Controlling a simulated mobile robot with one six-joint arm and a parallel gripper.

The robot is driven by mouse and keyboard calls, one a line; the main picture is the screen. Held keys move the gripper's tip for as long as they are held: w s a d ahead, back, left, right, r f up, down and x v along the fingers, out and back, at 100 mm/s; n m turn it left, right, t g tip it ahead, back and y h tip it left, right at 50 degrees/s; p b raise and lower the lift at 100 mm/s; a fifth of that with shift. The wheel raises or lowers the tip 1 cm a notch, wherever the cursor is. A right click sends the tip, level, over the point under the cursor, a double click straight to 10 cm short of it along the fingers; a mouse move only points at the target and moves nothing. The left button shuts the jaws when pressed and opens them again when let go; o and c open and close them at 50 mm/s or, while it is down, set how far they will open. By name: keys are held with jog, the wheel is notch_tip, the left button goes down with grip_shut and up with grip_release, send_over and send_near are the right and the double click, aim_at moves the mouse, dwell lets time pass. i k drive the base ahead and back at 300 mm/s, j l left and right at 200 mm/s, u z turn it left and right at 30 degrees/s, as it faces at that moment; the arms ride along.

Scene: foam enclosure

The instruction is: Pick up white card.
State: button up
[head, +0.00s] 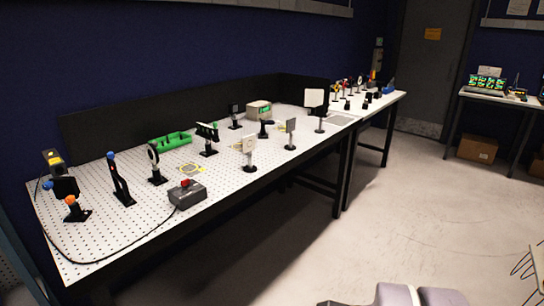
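A white square card (314,97) stands upright on a dark post toward the far right end of the perforated white table. A smaller pale card-like plate (248,145) stands on a post near the front edge. A greyer square plate (291,125) stands on a post between them. I cannot tell for certain which of these is the task's white card. My gripper is not clearly visible; only pale grey rounded parts of my own body show at the bottom edge.
A black panel (170,115) runs behind. The floor (420,190) in front is mostly clear.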

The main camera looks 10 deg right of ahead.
aim_at(249, 144)
jog(key=i+j, duration=0.2)
jog(key=i, duration=0.3)
jog(key=i+j, duration=0.2)
jog(key=i, duration=0.3)
jog(key=i+j, duration=0.2)
jog(key=i, duration=0.3)
jog(key=i+j, duration=0.15)
jog(key=i, duration=0.3)
